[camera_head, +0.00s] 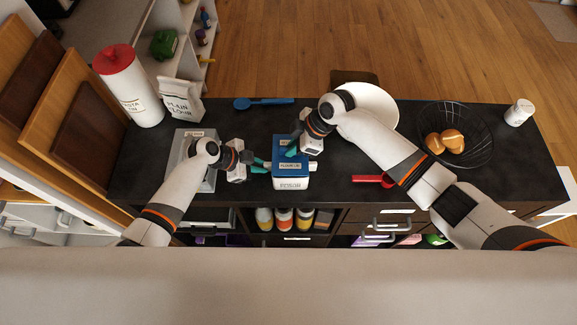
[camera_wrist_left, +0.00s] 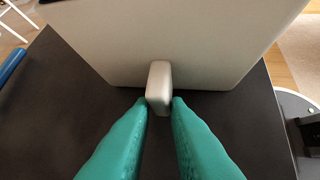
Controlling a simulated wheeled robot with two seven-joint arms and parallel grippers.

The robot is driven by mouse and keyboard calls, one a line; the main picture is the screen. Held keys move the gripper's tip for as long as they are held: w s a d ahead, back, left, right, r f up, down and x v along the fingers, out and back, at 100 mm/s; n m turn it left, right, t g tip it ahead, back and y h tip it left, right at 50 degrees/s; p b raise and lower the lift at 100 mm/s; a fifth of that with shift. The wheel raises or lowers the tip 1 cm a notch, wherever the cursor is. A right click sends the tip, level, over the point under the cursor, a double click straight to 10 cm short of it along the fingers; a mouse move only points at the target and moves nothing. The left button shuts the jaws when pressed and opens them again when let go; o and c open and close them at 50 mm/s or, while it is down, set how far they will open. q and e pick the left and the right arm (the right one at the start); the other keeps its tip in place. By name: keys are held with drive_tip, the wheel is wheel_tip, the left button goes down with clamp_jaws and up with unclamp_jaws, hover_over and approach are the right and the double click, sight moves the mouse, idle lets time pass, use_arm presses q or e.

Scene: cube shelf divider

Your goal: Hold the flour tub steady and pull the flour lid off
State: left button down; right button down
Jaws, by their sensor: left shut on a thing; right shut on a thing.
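The flour tub stands upright on the dark counter, with a white label on its front (camera_head: 291,184). The blue flour lid (camera_head: 287,170) covers its top. In the left wrist view the tub (camera_wrist_left: 175,40) is a pale wall with a short rounded handle (camera_wrist_left: 159,82). My left gripper (camera_head: 262,165) is at the tub's left side; its teal fingers (camera_wrist_left: 159,108) are shut on this side handle. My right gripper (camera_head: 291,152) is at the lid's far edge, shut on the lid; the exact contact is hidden. I cannot see a gap between lid and tub.
A grey box (camera_head: 181,158) stands left, partly behind my left arm. A flour bag (camera_head: 181,101) and red-topped canister (camera_head: 137,98) are beyond it. A blue spoon (camera_head: 263,103), white plate (camera_head: 377,103), red scoop (camera_head: 372,181) and wire basket (camera_head: 478,128) lie around. Counter between spoon and tub is clear.

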use_arm(q)
drive_tip(key=shift+f, duration=0.1)
use_arm(e)
drive_tip(key=shift+r, duration=0.15)
use_arm(q)
drive_tip(key=shift+s, duration=0.1)
use_arm(e)
drive_tip(key=shift+r, duration=1.3)
use_arm(q)
drive_tip(key=c, duration=1.3)
unclamp_jaws()
drive_tip(key=v, duration=1.2)
